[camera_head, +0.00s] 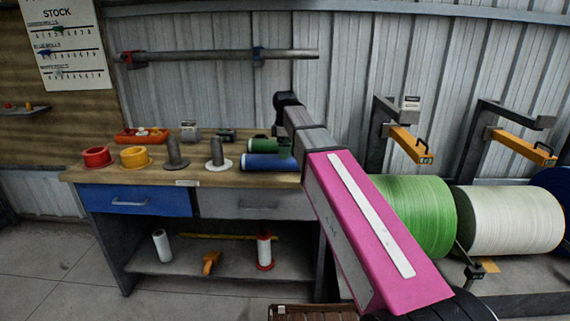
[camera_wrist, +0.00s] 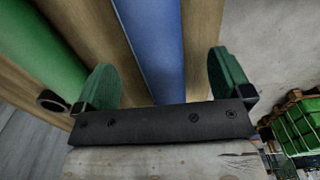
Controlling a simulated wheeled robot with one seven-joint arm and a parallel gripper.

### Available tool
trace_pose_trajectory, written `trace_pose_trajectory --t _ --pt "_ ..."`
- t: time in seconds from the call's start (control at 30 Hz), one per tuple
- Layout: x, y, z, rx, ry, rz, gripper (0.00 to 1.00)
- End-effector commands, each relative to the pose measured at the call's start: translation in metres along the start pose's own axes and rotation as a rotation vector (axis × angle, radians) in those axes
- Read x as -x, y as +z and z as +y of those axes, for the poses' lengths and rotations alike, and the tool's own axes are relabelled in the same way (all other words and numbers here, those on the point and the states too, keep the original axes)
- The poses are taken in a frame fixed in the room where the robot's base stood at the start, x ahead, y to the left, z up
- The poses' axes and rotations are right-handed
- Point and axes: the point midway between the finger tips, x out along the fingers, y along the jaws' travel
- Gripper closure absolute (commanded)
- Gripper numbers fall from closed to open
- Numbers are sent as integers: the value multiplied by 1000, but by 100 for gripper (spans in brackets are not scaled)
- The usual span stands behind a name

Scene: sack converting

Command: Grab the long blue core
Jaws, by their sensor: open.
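The long blue core (camera_head: 262,162) lies on the wooden workbench top, near its right end, partly hidden by my arm in the head view. In the wrist view the blue core (camera_wrist: 152,45) runs between the two green fingers of my gripper (camera_wrist: 167,82). The gripper is open, with bench wood showing between each finger and the core. I cannot tell how far above the core the fingers are. A green core (camera_head: 262,145) lies behind the blue one; it also shows at the left of the wrist view (camera_wrist: 35,50).
A green crate (camera_wrist: 298,128) shows in the wrist view.

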Motion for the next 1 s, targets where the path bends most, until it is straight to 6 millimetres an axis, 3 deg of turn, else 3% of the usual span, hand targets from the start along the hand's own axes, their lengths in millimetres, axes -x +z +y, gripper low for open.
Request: trace_pose_trajectory --t 0.1,0.37,0.7,0.93,0.97,1.0 --pt "-14 0 0 0 0 0 3" --pt "-28 0 2 -1 -1 0 3" --pt "-68 0 5 -1 0 0 3" --pt "-70 0 6 -1 1 0 3" --pt "-70 0 6 -1 1 0 7" --pt "-70 0 6 -1 1 0 20"
